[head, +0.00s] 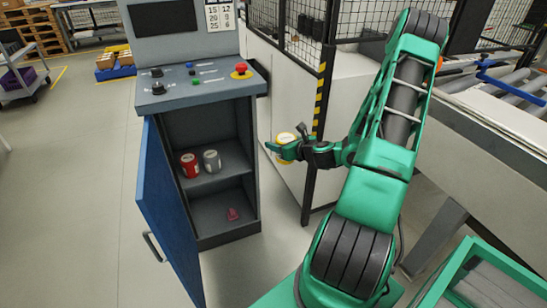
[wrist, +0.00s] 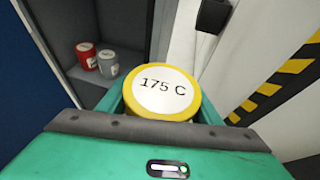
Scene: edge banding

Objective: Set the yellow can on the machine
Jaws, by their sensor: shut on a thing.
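The yellow can (wrist: 192,107) has a white lid marked "175 C" and sits between the green fingers of my gripper in the wrist view. In the head view my gripper (head: 284,150) is shut on the yellow can (head: 286,138), in the air right of the open cabinet.
A grey control cabinet (head: 228,212) has its blue door (head: 165,215) open. A yellow-black striped post (head: 321,100) stands close to my gripper.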

